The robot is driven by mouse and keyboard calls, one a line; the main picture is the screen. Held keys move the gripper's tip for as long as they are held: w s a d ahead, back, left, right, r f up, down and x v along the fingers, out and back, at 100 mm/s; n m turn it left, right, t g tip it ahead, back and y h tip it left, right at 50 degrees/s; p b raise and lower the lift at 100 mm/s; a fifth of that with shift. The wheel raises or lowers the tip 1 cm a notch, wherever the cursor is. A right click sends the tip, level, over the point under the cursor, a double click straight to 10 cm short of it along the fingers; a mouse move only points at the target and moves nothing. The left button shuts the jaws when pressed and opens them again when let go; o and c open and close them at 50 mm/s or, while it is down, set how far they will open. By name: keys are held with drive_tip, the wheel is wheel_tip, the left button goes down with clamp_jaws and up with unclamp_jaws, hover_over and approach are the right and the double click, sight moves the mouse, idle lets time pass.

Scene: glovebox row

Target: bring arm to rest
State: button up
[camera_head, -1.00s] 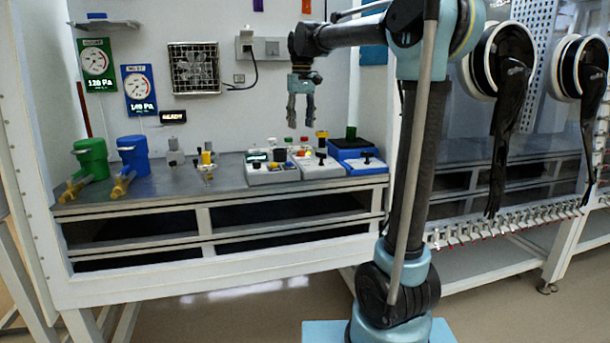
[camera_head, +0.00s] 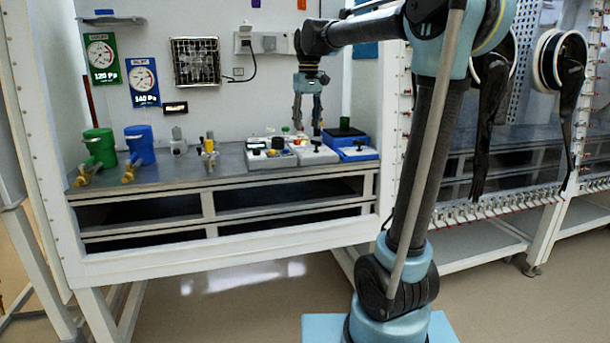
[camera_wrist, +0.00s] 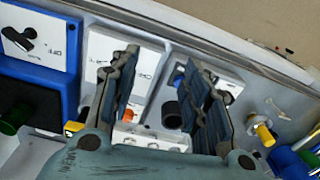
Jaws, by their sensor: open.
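My gripper (camera_head: 308,122) hangs fingers down above the bench, over the row of small consoles. Its two fingers are apart and nothing is held between them. In the wrist view my gripper (camera_wrist: 160,68) is open over a white console (camera_wrist: 148,85). A dark round knob and small coloured parts show between and beside the fingers; the fingers hide part of the console. My arm reaches from its column at the right across to the bench.
A blue console (camera_head: 354,153) stands at the right end of the row. A green bucket (camera_head: 99,148) and a blue bucket (camera_head: 140,147) stand at the left. Black gloves (camera_head: 490,115) hang at the right. The back wall carries gauges and a fan grille (camera_head: 195,62).

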drive_tip(key=s+d+f+m+t, duration=0.1)
drive_tip(key=s+d+f+m, duration=0.1)
drive_tip(key=s+d+f, duration=1.25)
drive_tip(key=s+d+f+m, duration=0.1)
drive_tip(key=s+f, duration=0.6)
drive_tip(key=f, duration=0.1)
drive_tip(key=s+d+f+m+t, duration=0.1)
drive_tip(key=s+d+f, duration=0.1)
drive_tip(key=s+f, duration=0.5)
drive_tip(key=shift+s+d+f, duration=0.25)
drive_tip(key=shift+d+f, duration=0.05)
drive_tip(key=shift+f, duration=0.2)
drive_tip(key=shift+w+f, duration=0.2)
drive_tip(key=shift+w, duration=0.25)
idle(4.1)
